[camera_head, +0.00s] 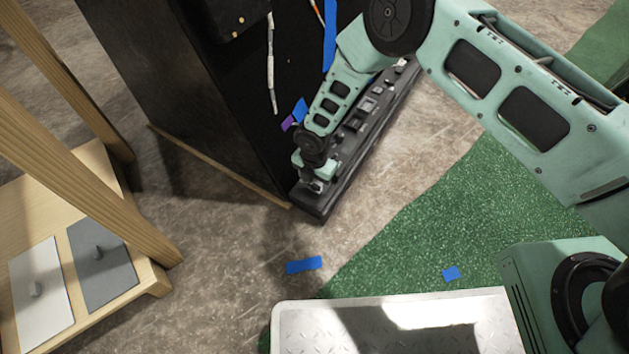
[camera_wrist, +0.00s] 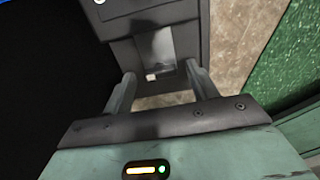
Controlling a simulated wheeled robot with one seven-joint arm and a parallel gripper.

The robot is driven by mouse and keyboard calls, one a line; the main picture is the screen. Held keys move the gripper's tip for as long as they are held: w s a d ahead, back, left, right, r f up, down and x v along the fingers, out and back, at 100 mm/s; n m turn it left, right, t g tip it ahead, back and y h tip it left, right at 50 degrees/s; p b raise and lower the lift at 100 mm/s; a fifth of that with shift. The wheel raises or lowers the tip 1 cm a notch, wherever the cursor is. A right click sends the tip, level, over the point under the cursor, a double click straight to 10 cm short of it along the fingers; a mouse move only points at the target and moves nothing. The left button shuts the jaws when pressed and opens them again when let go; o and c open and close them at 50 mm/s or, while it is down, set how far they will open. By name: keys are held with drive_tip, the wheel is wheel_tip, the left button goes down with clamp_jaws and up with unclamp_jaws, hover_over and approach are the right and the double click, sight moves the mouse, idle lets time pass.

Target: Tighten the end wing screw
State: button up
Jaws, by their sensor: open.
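The long dark console bar (camera_head: 360,140) has several small fittings along its top and runs along the base of a black cabinet. My gripper (camera_head: 316,182) is over the near end of the bar. In the wrist view my gripper (camera_wrist: 160,88) is open, one finger on each side of a gap. Ahead of the gap is the bar's dark housing (camera_wrist: 190,45) with a shiny grey recessed face (camera_wrist: 156,48). No wing screw shape is clear in either view; my gripper and arm hide part of the bar's end. I cannot tell if the fingers touch anything.
The black cabinet (camera_head: 160,70) stands left of the bar. A wooden frame (camera_head: 130,215) with two grey plates is at far left. A green mat (camera_head: 430,230) and silver tread plate (camera_head: 300,330) lie in front. Bare floor (camera_head: 220,250) is open between.

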drive_tip(key=shift+c, duration=0.4)
drive_tip(key=c, duration=0.9)
